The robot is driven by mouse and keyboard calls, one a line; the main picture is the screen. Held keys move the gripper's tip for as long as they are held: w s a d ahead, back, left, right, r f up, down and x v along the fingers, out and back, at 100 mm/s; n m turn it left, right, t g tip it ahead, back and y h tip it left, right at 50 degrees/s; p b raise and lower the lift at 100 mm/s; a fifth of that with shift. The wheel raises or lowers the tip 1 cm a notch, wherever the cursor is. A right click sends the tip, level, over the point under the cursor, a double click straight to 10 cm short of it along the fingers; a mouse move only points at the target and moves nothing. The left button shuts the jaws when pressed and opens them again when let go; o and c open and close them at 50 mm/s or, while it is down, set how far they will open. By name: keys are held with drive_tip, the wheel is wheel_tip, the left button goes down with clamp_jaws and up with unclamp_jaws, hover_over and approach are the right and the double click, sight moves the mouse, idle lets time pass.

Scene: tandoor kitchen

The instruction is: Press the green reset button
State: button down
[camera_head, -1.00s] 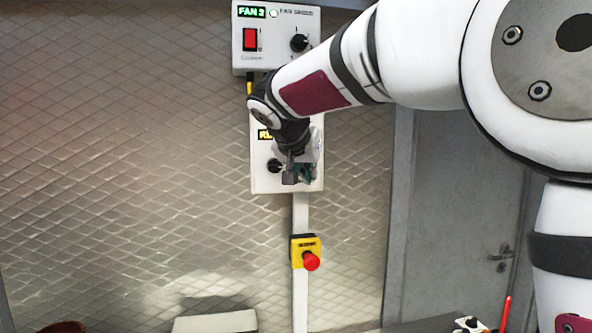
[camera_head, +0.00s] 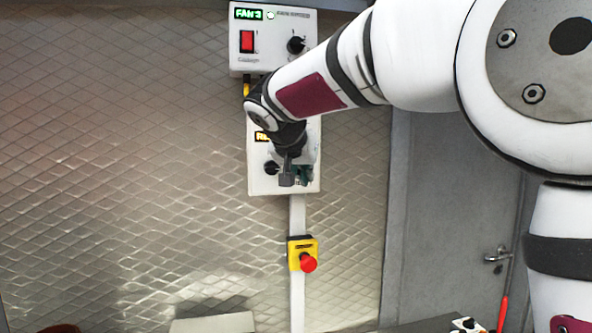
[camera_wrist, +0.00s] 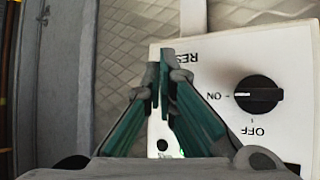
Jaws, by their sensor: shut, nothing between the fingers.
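The white lower control box (camera_head: 257,184) hangs on the wall, with a black knob (camera_head: 271,168) on its left side and a small lit display (camera_head: 262,137) partly behind my wrist. My gripper (camera_head: 287,182) is in front of the box's lower part, shut and empty. In the wrist view my gripper's fingertips (camera_wrist: 162,56) are together over the box (camera_wrist: 220,70), close to upside-down lettering partly covered by the fingers. The ON/OFF knob (camera_wrist: 259,94) is to their right. I cannot make out the green reset button; the fingers cover part of the panel. Contact cannot be told.
A fan switch box (camera_head: 272,60) with a red rocker switch (camera_head: 247,41) is above. A yellow box (camera_head: 297,254) with a red emergency button (camera_head: 308,263) is below on a white conduit (camera_head: 297,215). A grey door (camera_head: 455,220) stands right. The quilted metal wall at left is clear.

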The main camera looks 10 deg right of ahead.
drive_tip(key=shift+w, duration=0.2)
drive_tip(key=shift+w+b, duration=0.3)
drive_tip(key=shift+b, duration=0.15)
drive_tip(key=shift+w+b, duration=0.3)
drive_tip(key=shift+w, duration=0.1)
idle(0.9)
drive_tip(key=shift+s, duration=0.9)
drive_tip(key=s, duration=0.5)
idle(0.3)
idle(0.5)
